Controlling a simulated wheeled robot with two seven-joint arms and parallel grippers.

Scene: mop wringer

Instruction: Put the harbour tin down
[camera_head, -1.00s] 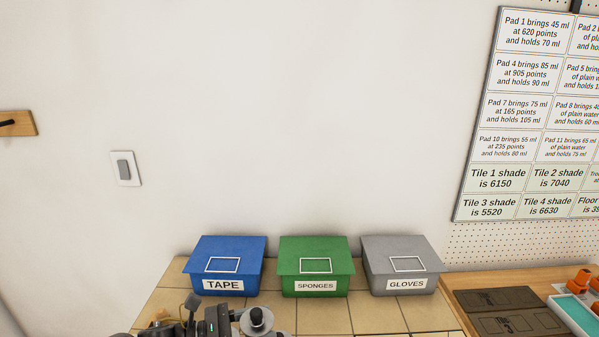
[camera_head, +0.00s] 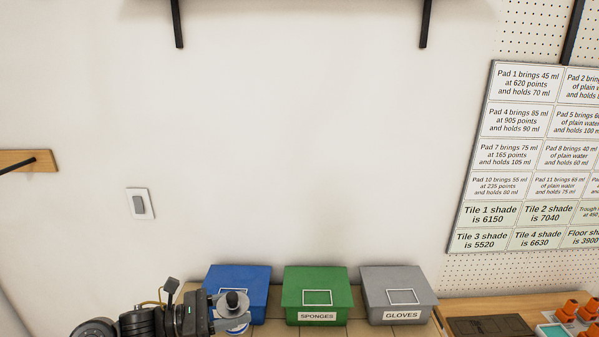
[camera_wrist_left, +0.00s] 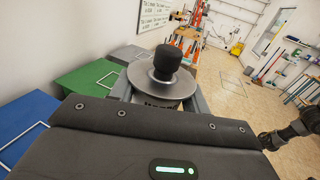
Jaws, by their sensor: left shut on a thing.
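The harbour tin (camera_head: 232,322) is a round tin with a wide grey lid and a black knob on top. My left gripper (camera_head: 222,312) is shut on it and holds it upright, in front of the blue TAPE bin. In the left wrist view the tin (camera_wrist_left: 160,76) sits between the fingers of my left gripper (camera_wrist_left: 158,98). Most of its label is hidden behind the gripper body. My right gripper does not show clearly in any view.
A blue bin (camera_head: 238,279), a green SPONGES bin (camera_head: 317,289) and a grey GLOVES bin (camera_head: 398,289) stand in a row on the tiled counter against the wall. A wooden bench (camera_head: 490,302) with dark pads and orange pieces is at right. Shelf brackets (camera_head: 427,24) are above.

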